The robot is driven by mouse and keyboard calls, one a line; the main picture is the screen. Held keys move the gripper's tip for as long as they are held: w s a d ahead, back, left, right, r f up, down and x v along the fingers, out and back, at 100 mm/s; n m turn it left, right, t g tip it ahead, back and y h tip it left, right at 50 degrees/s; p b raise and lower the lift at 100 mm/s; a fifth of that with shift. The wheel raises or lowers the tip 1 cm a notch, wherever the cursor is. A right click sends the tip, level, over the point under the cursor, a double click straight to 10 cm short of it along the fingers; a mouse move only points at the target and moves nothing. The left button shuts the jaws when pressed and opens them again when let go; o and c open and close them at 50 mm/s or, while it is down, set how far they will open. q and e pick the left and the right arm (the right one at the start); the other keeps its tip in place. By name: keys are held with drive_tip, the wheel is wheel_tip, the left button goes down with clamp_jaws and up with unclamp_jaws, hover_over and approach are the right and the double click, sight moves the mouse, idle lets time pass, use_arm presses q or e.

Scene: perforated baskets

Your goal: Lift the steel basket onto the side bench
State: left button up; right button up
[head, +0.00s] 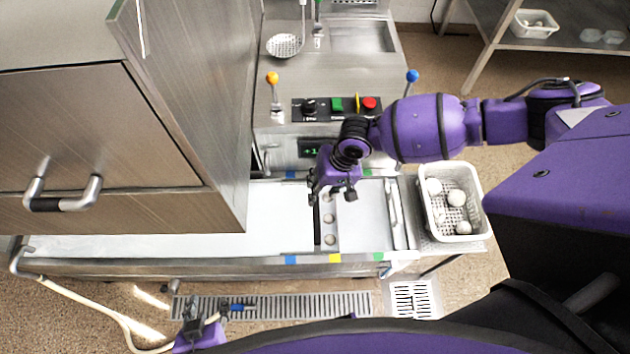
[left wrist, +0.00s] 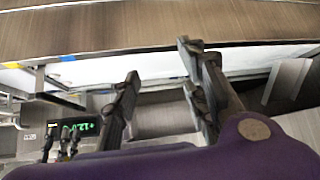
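A pale grey-white perforated basket (head: 432,229) with several whitish round lumps in it stands on a steel ledge (head: 476,247) at the trough's right end. I cannot tell if it is steel. I cannot tell which surface is the side bench.
A control panel (head: 335,107) with two levers is behind. A steel table (head: 575,40) at top right bears another basket (head: 534,30). A hose (head: 95,310) lies on the floor.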

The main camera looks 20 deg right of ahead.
sight(317, 204)
drive_tip(key=shift+m, duration=0.3)
drive_tip(key=b+x, duration=0.1)
drive_tip(key=x, duration=0.1)
drive_tip(key=b+x, duration=0.1)
drive_tip(key=x, duration=0.1)
drive_tip(key=s+b+x, duration=0.1)
drive_tip(key=b+x, duration=0.1)
drive_tip(key=shift+d+f, duration=0.15)
drive_tip(key=shift+f, duration=0.35)
drive_tip(key=shift+x, duration=0.85)
drive_tip(key=shift+w+f+b, duration=0.3)
drive_tip(key=shift+f+b, duration=0.1)
drive_tip(key=shift+f, duration=0.1)
use_arm(q)
drive_tip(key=f, duration=0.1)
drive_tip(key=s+f, duration=0.1)
drive_tip(key=f, duration=0.2)
drive_tip(key=shift+s+a+f, duration=0.1)
drive_tip(key=shift+s+f, duration=0.15)
drive_tip(key=shift+s, duration=0.15)
use_arm(e)
drive_tip(key=shift+w+a+f, duration=0.1)
drive_tip(key=shift+a, duration=0.15)
drive_tip(key=c, duration=0.9)
use_arm(q)
drive_tip(key=shift+s+f+g, duration=0.25)
drive_tip(key=shift+s+g, duration=0.05)
drive_tip(key=shift+s, duration=0.35)
use_arm(e)
clamp_jaws()
